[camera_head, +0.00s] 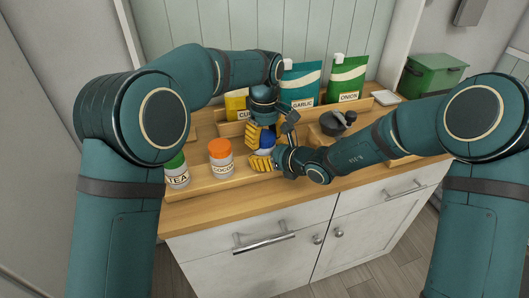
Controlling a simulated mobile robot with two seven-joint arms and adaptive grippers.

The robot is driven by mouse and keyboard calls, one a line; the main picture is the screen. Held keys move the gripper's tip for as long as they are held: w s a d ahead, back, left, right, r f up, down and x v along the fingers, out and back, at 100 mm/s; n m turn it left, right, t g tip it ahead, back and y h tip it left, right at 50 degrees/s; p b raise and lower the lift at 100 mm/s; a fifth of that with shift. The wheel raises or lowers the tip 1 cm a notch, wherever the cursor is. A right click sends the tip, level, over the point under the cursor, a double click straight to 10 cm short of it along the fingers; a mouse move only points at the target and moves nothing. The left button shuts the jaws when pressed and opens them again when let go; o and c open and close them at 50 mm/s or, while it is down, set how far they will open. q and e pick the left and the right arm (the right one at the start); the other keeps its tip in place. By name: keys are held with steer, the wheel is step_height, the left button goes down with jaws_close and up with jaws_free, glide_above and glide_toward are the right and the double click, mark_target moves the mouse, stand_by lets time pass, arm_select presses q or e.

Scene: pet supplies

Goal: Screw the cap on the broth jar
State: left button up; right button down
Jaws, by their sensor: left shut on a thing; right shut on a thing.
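A blue cap (267,142) shows between my two grippers over the counter. My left gripper (266,133) reaches down from above, its yellow fingers closed around the blue cap. My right gripper (268,160) comes in from the right, just below, with its yellow fingers shut around what appears to be the jar under the cap. The fingers hide most of the jar, and no label on it is readable. I cannot tell how far the cap sits on the jar's thread.
A TEA jar (177,173) with a green cap and a COCOA jar (221,162) with an orange cap stand at left. Pouches CU… (236,104), GARLIC (300,85) and ONION (346,80) stand behind. A dark mortar (334,124) is at right. The wooden counter's front edge (240,210) is clear.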

arm_select(q)
steer(key=m, duration=0.6)
steer(key=shift+m, duration=0.3)
steer(key=o, duration=1.3)
steer(key=shift+r, duration=2.3)
